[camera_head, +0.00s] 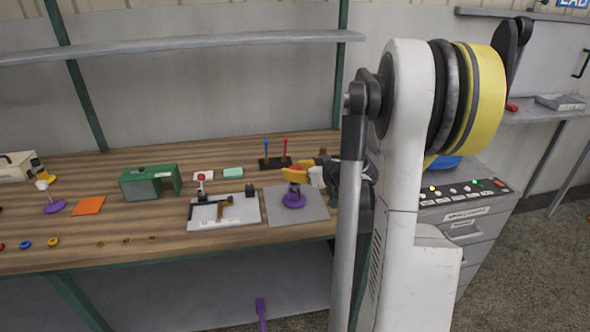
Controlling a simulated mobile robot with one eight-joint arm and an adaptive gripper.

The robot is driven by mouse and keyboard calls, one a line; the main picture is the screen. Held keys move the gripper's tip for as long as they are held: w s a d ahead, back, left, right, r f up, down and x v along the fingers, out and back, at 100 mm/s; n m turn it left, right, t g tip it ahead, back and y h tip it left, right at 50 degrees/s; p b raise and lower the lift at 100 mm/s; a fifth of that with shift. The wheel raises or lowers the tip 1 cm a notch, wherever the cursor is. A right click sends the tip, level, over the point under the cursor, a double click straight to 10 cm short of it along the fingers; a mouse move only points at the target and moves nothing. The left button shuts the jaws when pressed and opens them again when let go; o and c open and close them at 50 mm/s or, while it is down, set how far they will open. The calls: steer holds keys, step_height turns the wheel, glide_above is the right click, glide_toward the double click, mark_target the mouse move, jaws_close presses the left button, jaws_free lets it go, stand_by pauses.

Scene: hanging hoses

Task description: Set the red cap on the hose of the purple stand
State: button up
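A purple stand (293,200) stands on a grey mat on the bench, right of the middle. My gripper (298,177), with orange-yellow fingers, is just above this stand and hides its upper part. Whether the fingers are open or shut on something cannot be told; no hose shows clearly there. A small red piece (2,246), possibly the red cap, lies at the left edge, partly cut off.
Small blue (25,244) and yellow (53,241) pieces lie near the bench's front edge. The fixture plate (240,211) lies left of the mat. A green box (140,188) and an orange square (88,205) stand farther left. Two levers (273,161) stand behind my gripper.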

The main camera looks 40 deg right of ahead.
steer(key=shift+f, duration=0.95)
steer(key=o, duration=0.9)
steer(key=v, duration=1.2)
